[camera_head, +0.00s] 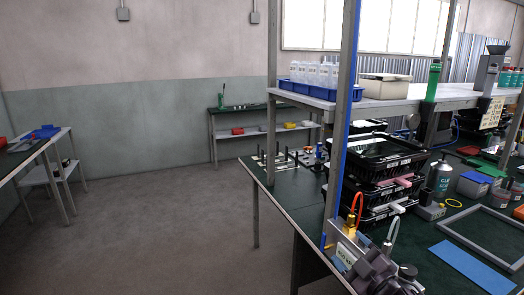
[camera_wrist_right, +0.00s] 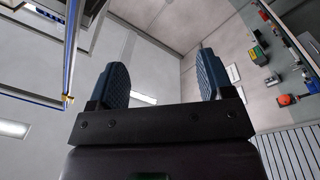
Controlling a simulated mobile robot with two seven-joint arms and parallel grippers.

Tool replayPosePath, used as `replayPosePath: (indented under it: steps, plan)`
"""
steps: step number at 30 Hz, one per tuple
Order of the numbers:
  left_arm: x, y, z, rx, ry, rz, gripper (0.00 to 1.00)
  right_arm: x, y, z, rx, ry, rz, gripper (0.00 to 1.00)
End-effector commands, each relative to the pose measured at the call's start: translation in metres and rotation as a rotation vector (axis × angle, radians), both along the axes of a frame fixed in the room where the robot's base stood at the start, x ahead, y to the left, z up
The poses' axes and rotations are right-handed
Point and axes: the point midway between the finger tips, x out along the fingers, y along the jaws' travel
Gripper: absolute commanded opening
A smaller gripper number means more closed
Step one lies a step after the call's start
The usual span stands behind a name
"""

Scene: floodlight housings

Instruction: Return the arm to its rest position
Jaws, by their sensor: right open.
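My right gripper (camera_wrist_right: 163,62) shows in the right wrist view. Its two ridged dark blue fingers stand wide apart on a black bar, with nothing between them. Beyond the fingers are the ceiling, a pale wall and ceiling lights, so the gripper points upward, away from any table surface. In the head view I cannot clearly make out the right gripper. My left gripper is in neither view.
A green-topped workbench (camera_head: 283,193) fills the right, with stacked black crates (camera_head: 385,160), a grey frame (camera_head: 485,235), a blue sheet (camera_head: 472,267) and an upright post (camera_head: 342,120). A shelf (camera_head: 400,103) stands above it. The floor (camera_head: 160,225) at left is clear.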

Motion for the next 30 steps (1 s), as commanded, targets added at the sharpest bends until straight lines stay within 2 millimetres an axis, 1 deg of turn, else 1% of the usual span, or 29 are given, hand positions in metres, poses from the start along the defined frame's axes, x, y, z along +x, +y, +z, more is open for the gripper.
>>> replayPosePath:
  steps: [1,5,6,8,9,11,12,14,15,17,18,21,24,27,30]
  plan:
    - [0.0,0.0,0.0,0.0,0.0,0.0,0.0,-0.013,-0.006,-0.023,0.053,0.073,-0.041,0.74]
    - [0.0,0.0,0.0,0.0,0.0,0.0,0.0,-0.047,-0.02,-0.072,0.176,0.242,-0.133,0.74]
    - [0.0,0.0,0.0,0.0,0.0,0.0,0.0,-0.058,-0.024,-0.086,0.215,0.29,-0.159,0.74]
    - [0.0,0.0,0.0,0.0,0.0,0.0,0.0,-0.077,-0.03,-0.107,0.273,0.358,-0.195,0.74]
    - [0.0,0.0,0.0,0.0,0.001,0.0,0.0,-0.09,-0.033,-0.12,0.313,0.402,-0.22,0.74]
    - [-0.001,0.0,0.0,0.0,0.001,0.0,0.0,-0.11,-0.038,-0.138,0.37,0.458,-0.255,0.74]
    - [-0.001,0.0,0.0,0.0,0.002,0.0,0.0,-0.124,-0.041,-0.15,0.405,0.49,-0.278,0.74]
    - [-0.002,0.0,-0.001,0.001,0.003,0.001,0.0,-0.146,-0.046,-0.166,0.451,0.532,-0.313,0.74]
    - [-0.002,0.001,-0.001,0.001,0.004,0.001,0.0,-0.16,-0.049,-0.177,0.477,0.558,-0.341,0.74]
    - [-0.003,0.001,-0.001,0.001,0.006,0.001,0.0,-0.183,-0.054,-0.192,0.507,0.597,-0.382,0.74]
    - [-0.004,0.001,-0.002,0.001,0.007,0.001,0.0,-0.198,-0.057,-0.202,0.521,0.622,-0.41,0.74]
    - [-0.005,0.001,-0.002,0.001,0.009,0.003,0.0,-0.234,-0.062,-0.226,0.55,0.68,-0.471,0.74]
    - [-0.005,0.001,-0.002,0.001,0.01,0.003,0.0,-0.262,-0.064,-0.242,0.565,0.728,-0.51,0.74]
    - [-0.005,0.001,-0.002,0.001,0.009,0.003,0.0,-0.28,-0.065,-0.252,0.568,0.758,-0.531,0.74]
    - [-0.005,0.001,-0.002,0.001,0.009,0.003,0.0,-0.287,-0.067,-0.255,0.565,0.771,-0.539,0.74]
